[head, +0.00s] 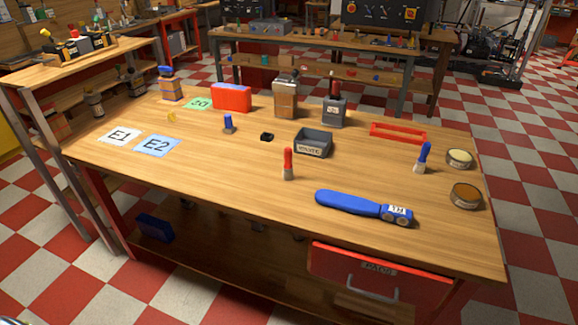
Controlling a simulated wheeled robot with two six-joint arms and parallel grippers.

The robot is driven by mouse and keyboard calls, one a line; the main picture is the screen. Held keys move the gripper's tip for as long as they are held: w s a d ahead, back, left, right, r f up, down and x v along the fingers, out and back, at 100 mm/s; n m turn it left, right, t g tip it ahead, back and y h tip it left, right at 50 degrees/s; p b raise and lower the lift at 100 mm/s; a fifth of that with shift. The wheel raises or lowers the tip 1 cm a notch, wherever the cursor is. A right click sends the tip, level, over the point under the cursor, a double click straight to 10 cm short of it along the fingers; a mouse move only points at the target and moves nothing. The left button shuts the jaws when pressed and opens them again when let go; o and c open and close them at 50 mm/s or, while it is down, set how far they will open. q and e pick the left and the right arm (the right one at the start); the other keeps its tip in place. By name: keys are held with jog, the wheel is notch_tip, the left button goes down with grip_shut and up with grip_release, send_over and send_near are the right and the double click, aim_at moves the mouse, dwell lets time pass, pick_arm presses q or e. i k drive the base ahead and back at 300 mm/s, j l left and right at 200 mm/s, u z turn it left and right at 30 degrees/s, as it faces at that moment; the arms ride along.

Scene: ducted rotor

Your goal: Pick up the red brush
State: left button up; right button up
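The red brush (288,163) stands upright on the wooden workbench (230,180), near the middle of its top. Its red handle points up and its pale lower end rests on the wood. The wood right around it is bare. A similar brush with a blue handle (424,155) stands farther right, tilted slightly. Neither of my grippers is in view.
Two round tins (466,196) stand at the right edge. Cards E1 (119,137) and E2 (157,146) lie at left. The front left is clear.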

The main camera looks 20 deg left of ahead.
aim_at(288, 173)
jog(key=i+l+u, duration=0.3)
jog(key=i+l, duration=0.2)
jog(key=i, duration=0.15)
jog(key=i+l+u, duration=0.35)
jog(key=i+l, duration=0.2)
